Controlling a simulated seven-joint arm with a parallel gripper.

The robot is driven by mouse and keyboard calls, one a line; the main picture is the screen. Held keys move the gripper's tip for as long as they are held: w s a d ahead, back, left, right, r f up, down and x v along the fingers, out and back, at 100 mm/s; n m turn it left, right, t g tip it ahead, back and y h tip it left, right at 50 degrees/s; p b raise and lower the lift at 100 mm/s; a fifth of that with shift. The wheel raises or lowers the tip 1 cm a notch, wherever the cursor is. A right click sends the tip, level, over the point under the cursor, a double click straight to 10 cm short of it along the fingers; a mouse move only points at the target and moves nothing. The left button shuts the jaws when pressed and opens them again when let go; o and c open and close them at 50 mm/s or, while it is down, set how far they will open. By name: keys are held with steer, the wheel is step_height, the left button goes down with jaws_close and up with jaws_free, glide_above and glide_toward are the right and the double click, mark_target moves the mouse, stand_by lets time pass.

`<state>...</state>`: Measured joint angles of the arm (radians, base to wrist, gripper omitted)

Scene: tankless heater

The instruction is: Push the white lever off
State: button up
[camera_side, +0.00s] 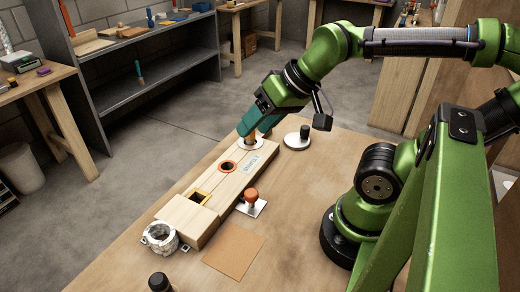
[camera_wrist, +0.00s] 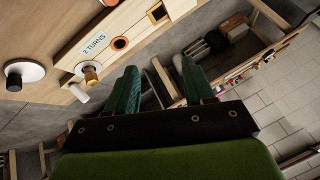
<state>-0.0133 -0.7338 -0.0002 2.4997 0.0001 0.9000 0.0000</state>
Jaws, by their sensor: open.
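A short white lever (camera_wrist: 78,92) sticks out from the end of the long wooden block (camera_wrist: 130,22) in the wrist view. It lies beside a brown knob (camera_wrist: 90,75) on a white disc. In the side view my gripper (camera_side: 247,132) is over the far end of the wooden block (camera_side: 206,188), and I cannot make out the lever there; it seems hidden behind the gripper or block. In the wrist view my gripper (camera_wrist: 160,70) has its green fingers apart with nothing between them. The lever is to the left of the fingers, apart from them.
A black knob on a white disc (camera_side: 298,138) stands right of the block. An orange-topped knob (camera_side: 251,197), a brown sheet (camera_side: 234,250), a white ring-shaped part (camera_side: 160,238) and a black knob (camera_side: 159,282) lie nearer.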

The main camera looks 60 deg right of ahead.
steer(key=w+d+f+m+g+h, duration=0.1)
steer(key=w+d+f+g+h, duration=0.2)
steer(key=w+f+h, duration=0.1)
steer(key=w+d+f+m+g+h, duration=0.1)
steer(key=w+d+f+g+h, duration=0.3)
steer(key=w+f, duration=0.3)
steer(key=w+d+f+m+g+h, duration=0.1)
steer(key=w+d+f+g+h, duration=0.2)
steer(key=w, duration=0.6)
steer(key=shift+w+d+f+m+g+h, duration=0.1)
steer(key=shift+d+f+m+g+h, duration=0.1)
steer(key=shift+f+h, duration=0.5)
steer(key=shift+w+d+f+m+g+h, duration=0.1)
steer(key=shift+d+f+m+h, duration=0.15)
steer(key=shift+f, duration=0.75)
steer(key=w+r+m+h, duration=0.3)
steer(key=w+r+m, duration=0.1)
steer(key=shift+m+h, duration=0.25)
steer(key=shift+m, duration=0.1)
steer(key=x, duration=1.2)
steer(key=s+x, duration=0.1)
steer(key=x, duration=0.5)
steer(key=shift+a+r, duration=0.1)
jaws_close()
